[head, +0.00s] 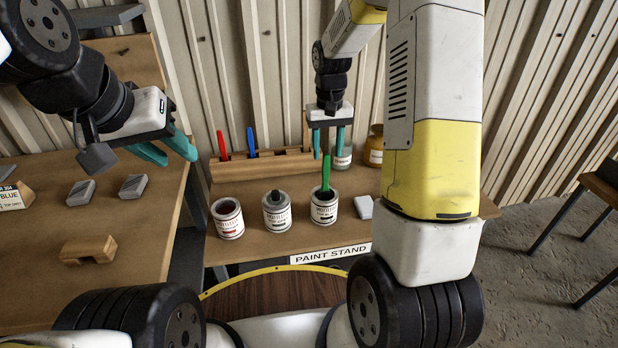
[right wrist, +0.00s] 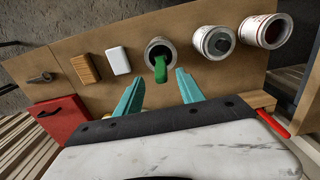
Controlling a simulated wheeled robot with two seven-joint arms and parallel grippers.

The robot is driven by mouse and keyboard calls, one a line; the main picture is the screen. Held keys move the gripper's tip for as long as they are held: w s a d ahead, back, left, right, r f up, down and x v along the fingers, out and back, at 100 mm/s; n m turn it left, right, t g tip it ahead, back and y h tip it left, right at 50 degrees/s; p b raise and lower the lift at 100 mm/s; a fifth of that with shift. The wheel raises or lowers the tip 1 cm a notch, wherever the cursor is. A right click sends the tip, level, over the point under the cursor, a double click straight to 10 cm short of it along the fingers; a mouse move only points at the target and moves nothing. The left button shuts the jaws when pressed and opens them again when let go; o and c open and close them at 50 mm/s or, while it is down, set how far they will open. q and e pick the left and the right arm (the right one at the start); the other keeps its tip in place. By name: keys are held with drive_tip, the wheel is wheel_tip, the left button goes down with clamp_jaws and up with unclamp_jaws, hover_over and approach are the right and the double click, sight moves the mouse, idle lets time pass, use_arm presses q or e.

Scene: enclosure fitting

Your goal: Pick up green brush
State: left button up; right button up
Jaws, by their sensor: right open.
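The green brush (head: 326,172) stands upright in the rightmost paint can (head: 324,210) on the paint stand. In the right wrist view the green brush (right wrist: 160,68) shows in its can, ahead of and between the fingertips. My right gripper (head: 328,144) is open and empty, with its teal fingers pointing down, just above and behind the brush handle in the head view. It also shows in the right wrist view (right wrist: 160,90). I cannot tell whether a finger touches the brush. My left gripper (head: 166,151) is open and empty over the left table.
Two more cans, one red-labelled (head: 228,218) and one grey (head: 277,212), stand left of the brush's can. A wooden rack (head: 262,166) behind holds a red and a blue handle. A white block (head: 364,207) lies right of the can. Jars (head: 374,150) stand at the back.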

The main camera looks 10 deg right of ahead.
hover_over(325, 190)
drive_tip(key=f, duration=0.8)
drive_tip(key=shift+w+d, duration=0.1)
drive_tip(key=shift+w, duration=0.25)
drive_tip(key=shift+r, duration=0.1)
clamp_jaws()
idle(0.8)
